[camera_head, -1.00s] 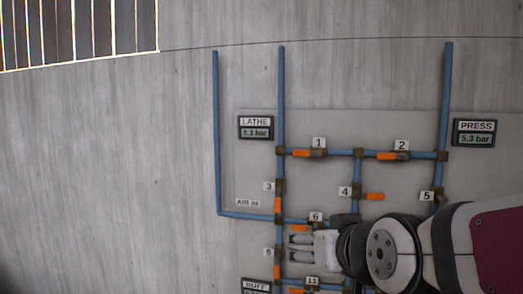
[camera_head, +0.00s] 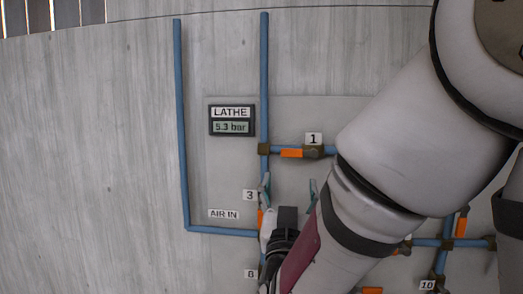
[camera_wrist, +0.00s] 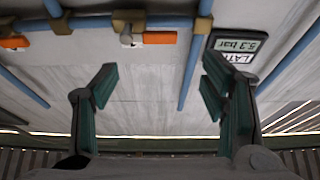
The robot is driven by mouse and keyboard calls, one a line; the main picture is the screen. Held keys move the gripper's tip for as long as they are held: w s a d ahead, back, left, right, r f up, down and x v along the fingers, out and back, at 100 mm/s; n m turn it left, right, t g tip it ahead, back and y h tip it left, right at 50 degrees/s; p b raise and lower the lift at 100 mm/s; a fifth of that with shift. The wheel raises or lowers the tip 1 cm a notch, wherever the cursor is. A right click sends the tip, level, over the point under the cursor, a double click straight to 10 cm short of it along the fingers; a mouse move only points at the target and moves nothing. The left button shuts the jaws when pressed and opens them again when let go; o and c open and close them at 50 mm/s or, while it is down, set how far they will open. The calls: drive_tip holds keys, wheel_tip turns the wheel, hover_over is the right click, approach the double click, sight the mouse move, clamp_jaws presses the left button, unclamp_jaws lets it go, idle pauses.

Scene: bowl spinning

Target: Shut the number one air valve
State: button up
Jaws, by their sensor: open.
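The number one valve (camera_head: 314,152) sits on a horizontal blue pipe under the label 1 (camera_head: 313,138). Its orange handle (camera_head: 291,153) lies along the pipe, pointing left towards the pipe joint. In the upside-down wrist view the same handle (camera_wrist: 160,38) shows beyond the fingertips. My gripper (camera_head: 289,188) is open and empty, just below the valve in the head view, its fingers pointing up. In the wrist view my gripper (camera_wrist: 159,80) has its two green-padded fingers wide apart, with the handle between their lines. No contact with the handle shows.
The LATHE display (camera_head: 232,120) reads 5.3 bar, left of the valve. A vertical blue pipe (camera_head: 264,80) runs beside it. Valve 3's orange handle (camera_head: 260,220) is close to my gripper's left side. My arm hides much of the panel's right side.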

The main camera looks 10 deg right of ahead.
sight(292, 153)
drive_tip(key=x, duration=1.3)
drive_tip(key=shift+w+d+r, duration=0.15)
drive_tip(key=shift+w, duration=0.15)
drive_tip(key=shift+c, duration=0.6)
